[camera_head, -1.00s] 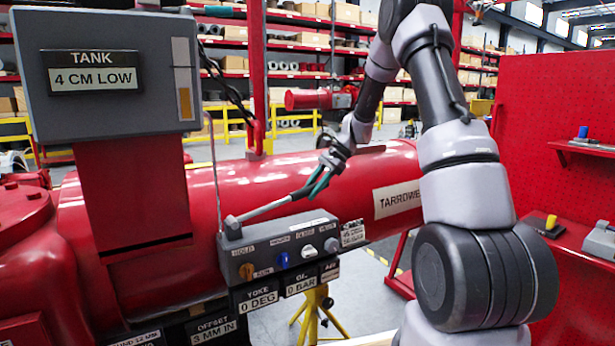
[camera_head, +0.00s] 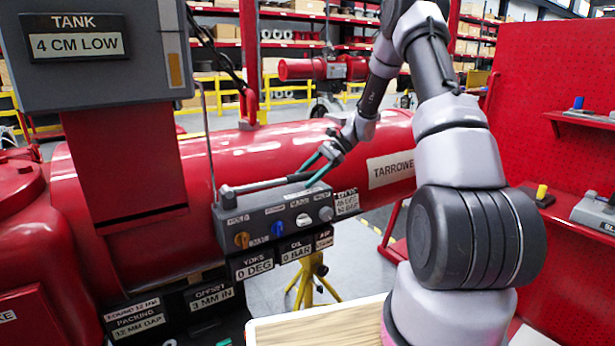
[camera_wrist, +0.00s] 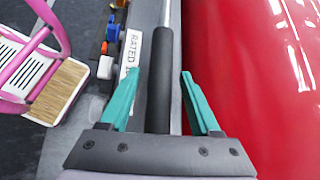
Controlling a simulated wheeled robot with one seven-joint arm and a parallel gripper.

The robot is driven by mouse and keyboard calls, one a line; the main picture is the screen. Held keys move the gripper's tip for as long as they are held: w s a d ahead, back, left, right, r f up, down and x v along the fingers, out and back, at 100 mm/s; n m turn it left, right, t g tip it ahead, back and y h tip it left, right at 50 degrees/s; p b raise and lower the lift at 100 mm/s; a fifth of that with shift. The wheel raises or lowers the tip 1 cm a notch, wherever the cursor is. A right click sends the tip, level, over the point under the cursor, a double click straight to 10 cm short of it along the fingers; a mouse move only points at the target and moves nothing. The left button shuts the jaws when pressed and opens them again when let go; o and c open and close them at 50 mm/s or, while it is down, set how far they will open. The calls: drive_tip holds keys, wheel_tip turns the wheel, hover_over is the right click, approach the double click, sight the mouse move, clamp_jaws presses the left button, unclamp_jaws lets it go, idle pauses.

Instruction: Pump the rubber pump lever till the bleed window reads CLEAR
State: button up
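The pump lever (camera_head: 268,184) is a grey rod running right from its pivot on the grey control box (camera_head: 262,213), nearly level just above the box top. In the wrist view its dark grip (camera_wrist: 165,85) lies between the two green fingers of my gripper (camera_wrist: 160,75). The fingers stand apart, with a gap at the left finger; contact at the right fingertip is unclear. In the head view my gripper (camera_head: 325,163) is at the lever's right end. I cannot make out a bleed window reading CLEAR. The box's lower labels read YOKE 0 DEG and OIL 0 BAR.
The tank display (camera_head: 77,46) reads 4 CM LOW. Orange, blue and white knobs sit on the box front. A big red cylinder (camera_head: 270,150) lies close behind the lever. A red pegboard with shelves (camera_head: 575,130) stands at the right.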

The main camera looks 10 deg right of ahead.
drive_tip(key=shift+d+r, duration=0.1)
drive_tip(key=v, duration=1)
drive_tip(key=shift+d+r, duration=0.2)
drive_tip(key=s+a+r+n+h, duration=0.3)
drive_tip(key=s+r, duration=0.4)
drive_tip(key=r, duration=0.2)
drive_tip(key=s+a+r+n+t+h, duration=0.1)
drive_tip(key=s+r+n+t+h, duration=0.1)
drive_tip(key=s, duration=1)
drive_tip(key=s+a+r+n+t+h, duration=0.1)
drive_tip(key=s+r+n+t+h, duration=0.2)
drive_tip(key=s+r+t, duration=0.3)
drive_tip(key=s+r, duration=0.3)
drive_tip(key=s, duration=0.3)
drive_tip(key=shift+s+n, duration=0.3)
drive_tip(key=shift+n, duration=0.1)
drive_tip(key=shift+a+r, duration=0.1)
